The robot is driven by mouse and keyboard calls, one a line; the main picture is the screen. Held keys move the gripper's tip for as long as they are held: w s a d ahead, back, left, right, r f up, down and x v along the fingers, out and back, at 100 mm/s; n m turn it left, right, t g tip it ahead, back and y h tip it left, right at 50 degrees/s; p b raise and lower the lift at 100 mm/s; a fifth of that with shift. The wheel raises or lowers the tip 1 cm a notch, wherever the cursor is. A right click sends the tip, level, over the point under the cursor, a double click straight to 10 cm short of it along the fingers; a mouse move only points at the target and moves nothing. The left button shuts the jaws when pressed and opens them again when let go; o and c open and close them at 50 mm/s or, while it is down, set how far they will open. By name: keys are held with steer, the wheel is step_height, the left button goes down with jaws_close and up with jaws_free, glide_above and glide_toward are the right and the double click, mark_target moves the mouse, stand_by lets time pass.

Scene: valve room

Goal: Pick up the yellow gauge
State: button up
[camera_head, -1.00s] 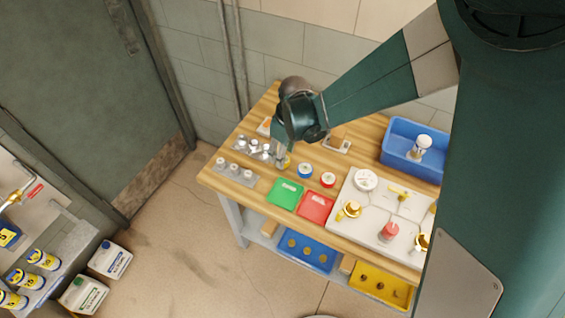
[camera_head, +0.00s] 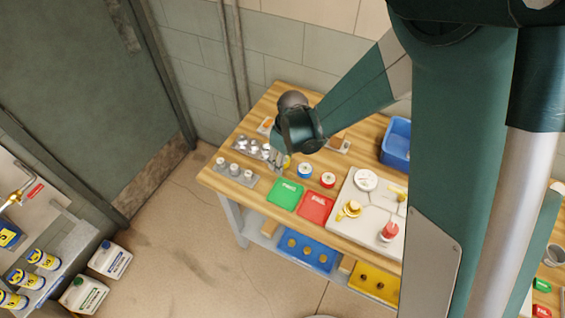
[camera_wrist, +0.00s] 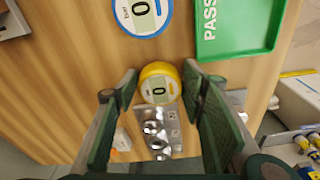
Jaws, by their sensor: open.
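The yellow gauge (camera_wrist: 158,86), a round yellow rim around a digital face reading 0, sits on the wooden workbench. In the wrist view it appears between the two fingertips of my gripper (camera_wrist: 160,78). The fingers are open and empty, one on each side of it; I cannot tell how far above it they are. In the head view my gripper (camera_head: 278,158) points down over the bench, and only a small yellow bit of the gauge (camera_head: 287,161) shows beside the fingers.
A blue gauge (camera_wrist: 142,14) and a green PASS tray (camera_wrist: 238,28) lie close by. A metal holder with shiny fittings (camera_wrist: 160,135) is beside the yellow gauge. A red gauge (camera_head: 328,180), red tray (camera_head: 315,207) and white valve board (camera_head: 366,222) stand farther right.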

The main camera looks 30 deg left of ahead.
steer(key=shift+f, duration=0.1)
stand_by(0.5)
steer(key=c, duration=0.8)
steer(key=shift+r, duration=5.05)
